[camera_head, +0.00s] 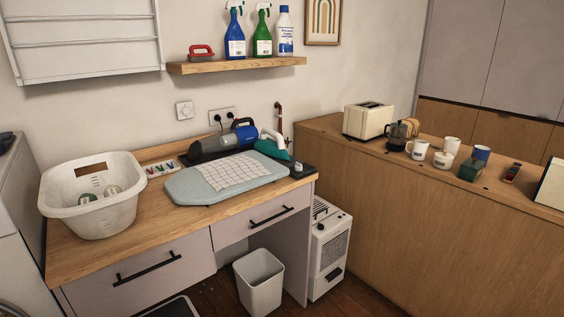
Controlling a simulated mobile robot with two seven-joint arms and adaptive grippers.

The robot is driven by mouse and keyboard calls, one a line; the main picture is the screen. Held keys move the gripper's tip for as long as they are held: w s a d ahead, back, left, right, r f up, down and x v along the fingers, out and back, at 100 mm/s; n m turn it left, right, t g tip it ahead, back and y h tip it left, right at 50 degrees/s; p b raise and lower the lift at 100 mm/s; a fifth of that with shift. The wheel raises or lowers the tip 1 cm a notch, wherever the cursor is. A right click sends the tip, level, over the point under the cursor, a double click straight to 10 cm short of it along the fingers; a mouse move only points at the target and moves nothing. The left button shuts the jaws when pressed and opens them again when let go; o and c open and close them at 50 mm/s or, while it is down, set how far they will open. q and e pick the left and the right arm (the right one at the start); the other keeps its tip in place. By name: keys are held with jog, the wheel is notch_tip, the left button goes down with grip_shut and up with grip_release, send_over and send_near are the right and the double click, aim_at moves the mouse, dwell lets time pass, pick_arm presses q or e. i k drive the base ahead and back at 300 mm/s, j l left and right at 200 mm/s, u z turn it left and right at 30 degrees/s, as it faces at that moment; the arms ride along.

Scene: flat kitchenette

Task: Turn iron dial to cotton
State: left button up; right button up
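The iron (272,146) is small in the camera_head view, green and white. It sits at the back right of the wooden counter, just behind the ironing board (187,189). Its dial is too small to make out, so I cannot tell its setting. A checked cloth (234,173) lies on the light blue board. Neither of my grippers shows in this view.
A blue and grey handheld vacuum (222,143) lies left of the iron. A white laundry basket (91,199) stands at the counter's left end. Below are a white bin (259,281) and a white heater (328,255). The higher wooden counter (400,200) runs along the right.

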aim_at(298, 167)
jog(key=u, duration=1.3)
jog(key=k+l+z, duration=0.15)
jog(key=z, duration=0.2)
jog(key=k+l+z, duration=0.1)
jog(key=l+z, duration=0.2)
jog(key=k+l+z, duration=0.1)
jog(key=l+z, duration=0.25)
jog(key=i+j, duration=0.25)
jog(key=j, duration=0.15)
jog(key=i+j, duration=0.25)
jog(key=j, duration=0.2)
jog(key=i+j+z, duration=0.2)
jog(key=j, duration=0.35)
jog(key=i+j+z, duration=0.15)
jog(key=i+j, duration=0.05)
jog(key=j, duration=0.05)
